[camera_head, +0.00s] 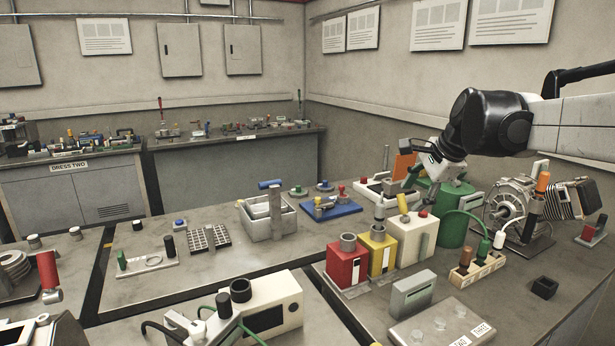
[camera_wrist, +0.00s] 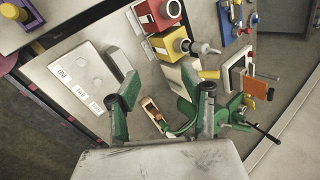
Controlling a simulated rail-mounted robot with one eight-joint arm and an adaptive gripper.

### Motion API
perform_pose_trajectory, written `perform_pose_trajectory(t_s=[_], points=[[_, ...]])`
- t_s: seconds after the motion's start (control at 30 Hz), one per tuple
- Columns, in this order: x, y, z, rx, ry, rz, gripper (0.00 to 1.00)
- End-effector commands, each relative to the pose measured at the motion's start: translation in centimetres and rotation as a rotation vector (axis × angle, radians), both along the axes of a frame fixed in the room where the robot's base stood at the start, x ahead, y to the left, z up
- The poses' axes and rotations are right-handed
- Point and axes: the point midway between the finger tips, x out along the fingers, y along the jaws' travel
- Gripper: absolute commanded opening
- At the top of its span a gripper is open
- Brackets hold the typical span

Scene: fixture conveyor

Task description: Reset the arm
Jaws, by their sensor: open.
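My arm reaches in from the right in the head view. My gripper (camera_head: 418,172) is above the bench, close to the green cylinder (camera_head: 455,212) and behind the cream box (camera_head: 412,238). In the wrist view my gripper (camera_wrist: 160,92) has its two green-padded fingers spread apart, and I see nothing held between them. Below the gap the wrist view shows a wooden block (camera_wrist: 156,117) with a green cable. Part of the fingertips is hard to make out in the head view.
A red box (camera_head: 346,266) and a yellow box (camera_head: 377,254) stand beside the cream box. A motor (camera_head: 507,205) stands at the right. A labelled plate (camera_head: 440,325) lies at the front.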

Motion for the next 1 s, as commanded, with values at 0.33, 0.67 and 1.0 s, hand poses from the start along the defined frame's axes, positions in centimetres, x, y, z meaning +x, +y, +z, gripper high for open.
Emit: perform_pose_trajectory(t_s=[0.33,0.67,1.0], points=[[-11.3,3.0,-2.0,-0.290,-0.097,0.346,0.42],[-21.4,4.4,-6.5,-0.572,-0.170,0.682,0.42],[-29.5,4.8,-12.4,-0.833,-0.223,0.997,0.42]])
